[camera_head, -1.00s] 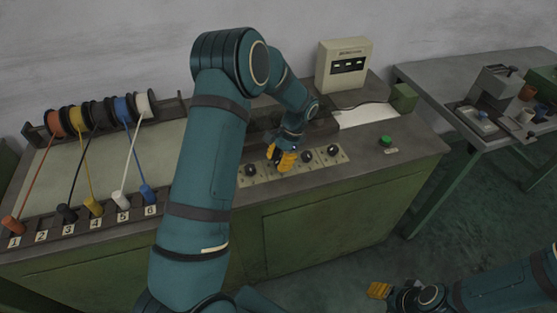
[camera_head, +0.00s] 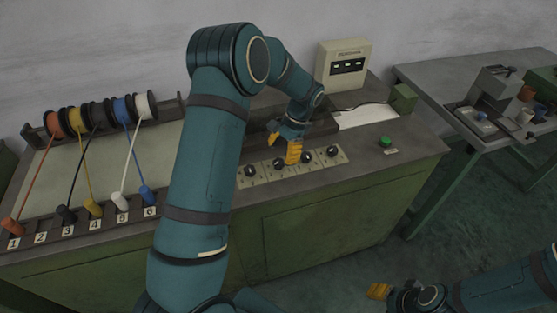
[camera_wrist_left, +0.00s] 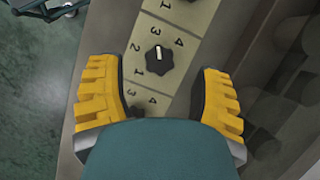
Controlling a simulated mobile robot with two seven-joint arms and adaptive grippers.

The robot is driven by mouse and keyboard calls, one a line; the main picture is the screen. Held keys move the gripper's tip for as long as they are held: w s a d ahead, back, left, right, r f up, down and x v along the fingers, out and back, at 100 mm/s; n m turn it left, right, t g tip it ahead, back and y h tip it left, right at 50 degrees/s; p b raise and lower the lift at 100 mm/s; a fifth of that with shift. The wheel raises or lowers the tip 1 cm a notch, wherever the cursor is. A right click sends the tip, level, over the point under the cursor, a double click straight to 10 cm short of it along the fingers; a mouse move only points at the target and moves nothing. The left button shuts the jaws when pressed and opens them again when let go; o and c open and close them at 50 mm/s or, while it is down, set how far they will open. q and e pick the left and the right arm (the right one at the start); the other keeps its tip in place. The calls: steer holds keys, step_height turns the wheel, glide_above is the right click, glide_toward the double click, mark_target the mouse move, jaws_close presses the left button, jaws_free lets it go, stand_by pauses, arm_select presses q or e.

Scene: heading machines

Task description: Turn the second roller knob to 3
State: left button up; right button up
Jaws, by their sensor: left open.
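A pale strip on the bench carries a row of black roller knobs; the second from the left (camera_head: 279,163) shows just left of my left gripper (camera_head: 293,153). In the left wrist view a black knob (camera_wrist_left: 159,61) with a white pointer mark lies ahead of and between the spread fingers (camera_wrist_left: 165,95), not touched. Its pointer points up the picture; printed digits surround it. Another knob (camera_wrist_left: 136,111) is partly hidden by the gripper. My left gripper is open and empty, fingers downward above the strip. My right gripper (camera_head: 379,290) is at lower right, its jaws unclear.
Other knobs (camera_head: 306,157) (camera_head: 333,151) stand on the right. A green button (camera_head: 385,141) and a display box (camera_head: 344,65) are further right and behind. Wire spools (camera_head: 100,112) and numbered coloured plugs (camera_head: 94,206) are on the left. A raised dark machine part (camera_wrist_left: 290,90) borders the strip.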

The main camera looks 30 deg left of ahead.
arm_select(q)
steer(key=v, duration=0.8)
steer(key=shift+s+f, duration=0.1)
steer(key=shift+s, duration=0.1)
